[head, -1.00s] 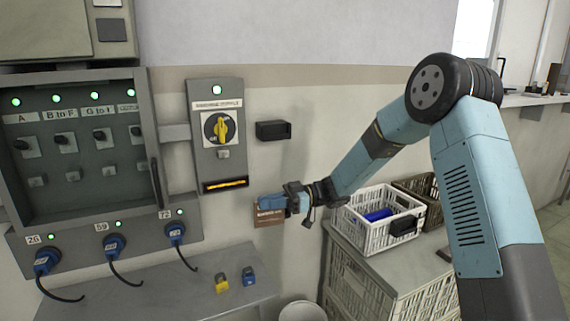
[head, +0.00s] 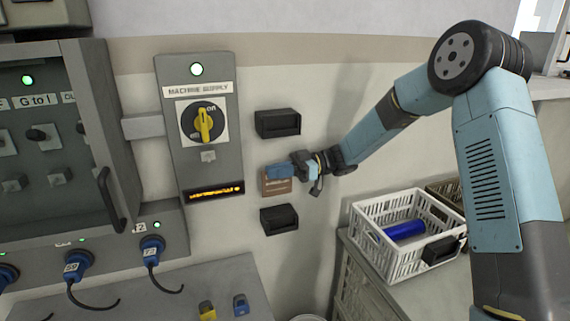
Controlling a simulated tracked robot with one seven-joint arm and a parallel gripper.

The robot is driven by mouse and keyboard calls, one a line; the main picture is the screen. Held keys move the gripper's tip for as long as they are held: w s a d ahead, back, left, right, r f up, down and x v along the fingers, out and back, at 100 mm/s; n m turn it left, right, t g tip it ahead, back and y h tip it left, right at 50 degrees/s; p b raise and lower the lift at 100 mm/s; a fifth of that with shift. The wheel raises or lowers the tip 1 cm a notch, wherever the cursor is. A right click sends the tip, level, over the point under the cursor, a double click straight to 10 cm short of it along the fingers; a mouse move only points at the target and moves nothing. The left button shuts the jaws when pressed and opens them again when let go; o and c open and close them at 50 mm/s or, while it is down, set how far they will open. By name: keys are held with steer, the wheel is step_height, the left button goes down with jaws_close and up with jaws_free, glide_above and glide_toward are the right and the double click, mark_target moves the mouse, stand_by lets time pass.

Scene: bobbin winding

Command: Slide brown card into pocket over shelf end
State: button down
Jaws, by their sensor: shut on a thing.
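My gripper (head: 280,172) has blue fingers and is shut on the brown card (head: 277,187), whose lower part hangs below the fingers. The card is roughly upright, in front of the wall. Two black pockets are on the wall. The lower black pocket (head: 279,220) is just below the card, near the right end of the grey shelf (head: 185,290), and a small gap shows between them. The upper black pocket (head: 277,123) is above my gripper. The card's upper part is hidden by the fingers, and its distance from the wall is hard to tell.
The grey machine supply box (head: 200,125) with a yellow switch stands left of the card. A yellow padlock (head: 207,310) and a blue padlock (head: 240,305) are on the shelf. A white crate (head: 385,260) with a blue roll (head: 404,231) is at the lower right.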

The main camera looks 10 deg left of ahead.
steer(key=shift+w+f, duration=0.15)
steer(key=shift+w, duration=0.05)
steer(key=f, duration=0.6)
steer(key=shift+w+d+f, duration=0.15)
steer(key=shift+d+f, duration=0.05)
steer(key=shift+d, duration=0.05)
steer(key=shift+w+d, duration=0.15)
steer(key=shift+d, duration=0.1)
steer(key=shift+f, duration=0.25)
steer(key=shift+f, duration=0.1)
steer(key=shift+f, duration=0.75)
steer(key=shift+f, duration=0.3)
